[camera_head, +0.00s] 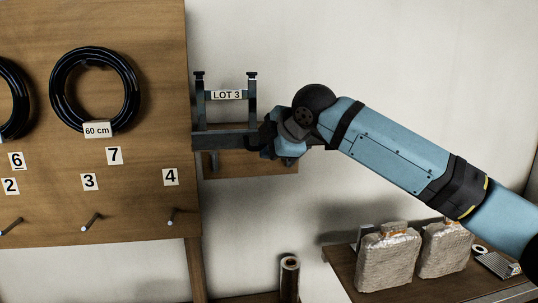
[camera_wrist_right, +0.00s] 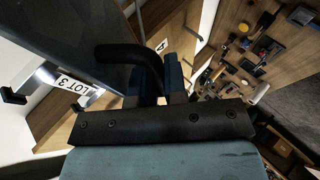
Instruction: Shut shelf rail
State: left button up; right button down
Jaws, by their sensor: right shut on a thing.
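The shelf rail (camera_head: 222,139) is a dark horizontal bar at the front of a small wooden wall shelf (camera_head: 250,165), right of the pegboard. My right gripper (camera_head: 266,143) is at the rail's right part, partly hidden by its own wrist. In the right wrist view, a black bent bar (camera_wrist_right: 125,53) of the rail runs down between the fingers (camera_wrist_right: 163,88), which are shut on it. The "LOT 3" label (camera_head: 227,95) hangs between two dark uprights above the rail, and also shows in the wrist view (camera_wrist_right: 78,85). My left gripper is not in view.
A wooden board (camera_head: 140,200) with black cable coils (camera_head: 95,90), number labels and pegs stands at left. Wrapped blocks (camera_head: 388,262) lie on a low wooden table (camera_head: 345,262) at lower right. A brown roll (camera_head: 289,278) stands below the shelf. The wall above is bare.

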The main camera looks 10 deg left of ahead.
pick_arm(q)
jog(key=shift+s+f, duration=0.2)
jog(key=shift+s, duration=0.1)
pick_arm(e)
jog(key=shift+w+a+r+m+g+h, duration=0.15)
jog(key=shift+w+r+m+g+h, duration=0.3)
jog(key=shift+g, duration=0.65)
jog(key=shift+w+a+r+m+g+h, duration=0.1)
jog(key=shift+w+r+g+h, duration=0.1)
jog(key=shift+r+g+h, duration=0.7)
jog(key=shift+w+a+r+m+g+h, duration=0.15)
jog(key=shift+w+r+m+g+h, duration=0.15)
jog(key=shift+g, duration=1)
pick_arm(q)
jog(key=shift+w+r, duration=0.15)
pick_arm(e)
jog(key=c, duration=1.5)
grip_release()
jog(key=shift+w, duration=0.1)
jog(key=shift+o, duration=0.2)
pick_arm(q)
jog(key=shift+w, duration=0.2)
pick_arm(e)
jog(key=v, duration=1.3)
jog(key=shift+r, duration=0.3)
jog(key=shift+w, duration=0.1)
